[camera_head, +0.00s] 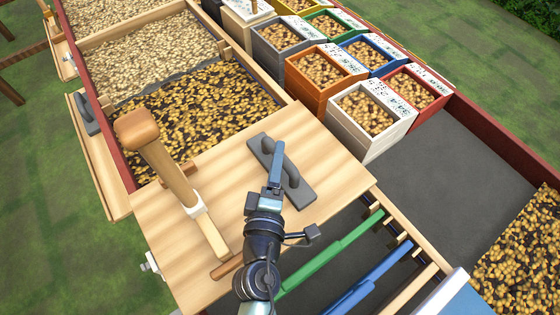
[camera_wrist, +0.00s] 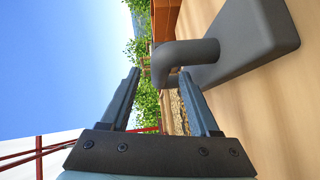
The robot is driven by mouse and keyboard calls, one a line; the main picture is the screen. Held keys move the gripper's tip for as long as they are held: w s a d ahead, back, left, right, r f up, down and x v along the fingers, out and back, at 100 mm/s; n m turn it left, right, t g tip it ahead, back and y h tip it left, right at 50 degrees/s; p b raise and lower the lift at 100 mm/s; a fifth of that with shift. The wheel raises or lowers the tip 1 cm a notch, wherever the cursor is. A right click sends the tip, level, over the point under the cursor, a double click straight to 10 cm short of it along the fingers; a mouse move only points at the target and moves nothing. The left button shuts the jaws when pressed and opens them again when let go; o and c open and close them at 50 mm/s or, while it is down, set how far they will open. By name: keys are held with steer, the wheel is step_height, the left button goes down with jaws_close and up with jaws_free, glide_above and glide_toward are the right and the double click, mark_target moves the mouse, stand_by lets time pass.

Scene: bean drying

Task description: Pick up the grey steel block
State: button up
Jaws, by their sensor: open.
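The grey steel block (camera_head: 299,189) is a flat dark grey plate with a raised, bent handle, and it lies on the light wooden board. In the wrist view its plate (camera_wrist: 262,42) fills the upper right, and its handle end reaches toward the gap between my fingers. My gripper (camera_head: 278,152) is over the block at its handle. The two fingers (camera_wrist: 161,76) are apart, with the curved handle end at or just beyond their tips. I cannot tell whether either finger touches it. The arm hides part of the block in the head view.
A wooden mallet (camera_head: 165,160) lies on the board (camera_head: 330,160) left of my arm. Another grey handled block (camera_head: 86,115) lies on a ledge at far left. Several coloured bean boxes (camera_head: 315,95) stand behind. Green (camera_head: 330,250) and blue (camera_head: 370,280) bars lie at front right.

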steer(key=shift+w+d+f+p, duration=0.1)
steer(key=shift+w, duration=0.75)
steer(key=shift+w+d+f+p, duration=0.1)
steer(key=shift+w+d+f, duration=0.05)
steer(key=shift+w, duration=0.75)
steer(key=shift+w+d+f+p, duration=0.1)
steer(key=shift+w, duration=0.75)
jaws_close()
steer(key=shift+r, duration=0.2)
